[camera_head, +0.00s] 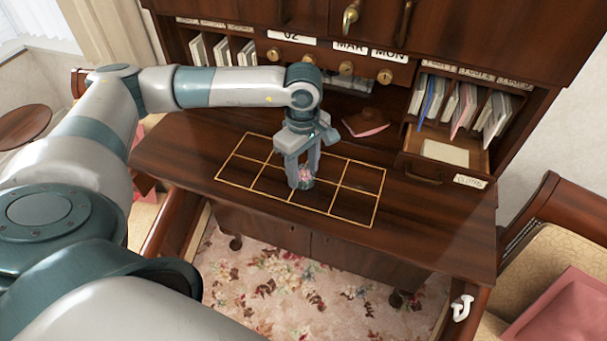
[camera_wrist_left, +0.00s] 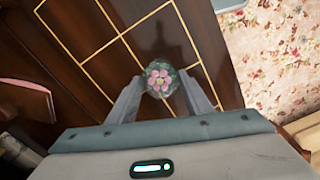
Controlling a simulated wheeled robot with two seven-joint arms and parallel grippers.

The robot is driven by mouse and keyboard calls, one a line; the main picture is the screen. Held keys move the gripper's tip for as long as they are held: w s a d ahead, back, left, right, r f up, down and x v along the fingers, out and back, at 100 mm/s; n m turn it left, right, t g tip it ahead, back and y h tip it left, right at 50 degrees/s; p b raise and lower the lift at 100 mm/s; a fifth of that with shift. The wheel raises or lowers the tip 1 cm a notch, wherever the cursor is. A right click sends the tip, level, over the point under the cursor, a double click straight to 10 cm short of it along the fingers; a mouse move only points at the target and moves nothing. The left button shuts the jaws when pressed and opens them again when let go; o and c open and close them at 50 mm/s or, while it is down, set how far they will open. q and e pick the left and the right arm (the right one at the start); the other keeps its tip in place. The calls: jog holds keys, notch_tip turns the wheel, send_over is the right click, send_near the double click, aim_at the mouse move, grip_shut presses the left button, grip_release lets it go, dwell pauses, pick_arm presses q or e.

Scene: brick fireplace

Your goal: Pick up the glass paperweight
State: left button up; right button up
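The glass paperweight (camera_head: 306,178) is a small clear dome with a pink flower inside. It is on or just above the gold-lined grid on the dark wooden desk; I cannot tell if it touches the wood. My left gripper (camera_head: 303,176) points down over it, one finger on each side. In the left wrist view the paperweight (camera_wrist_left: 160,77) nearly fills the space between the fingertips of the left gripper (camera_wrist_left: 161,84). Whether the fingers press on it cannot be made out. My right gripper is not in view.
The gold grid (camera_head: 366,191) lies on the desk top (camera_head: 440,225), otherwise clear around the paperweight. An open drawer (camera_head: 443,153) and letter slots (camera_head: 468,105) are at the right. A chair (camera_head: 565,235) stands at the far right.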

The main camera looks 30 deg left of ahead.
aim_at(304, 168)
pick_arm(q)
jog(key=shift+r, duration=0.1)
jog(key=shift+c, duration=0.3)
jog(key=shift+r+b, duration=0.65)
jog(key=shift+b, duration=0.1)
notch_tip(304, 168, up, 2)
jog(key=shift+r+b, duration=0.1)
jog(key=shift+b, duration=0.8)
jog(key=s+d+r+b, duration=0.5)
jog(key=s+d+r, duration=0.1)
jog(key=d, duration=0.3)
jog(key=shift+s+d+r, duration=0.3)
jog(key=shift+s+r, duration=0.05)
jog(key=shift+r, duration=0.35)
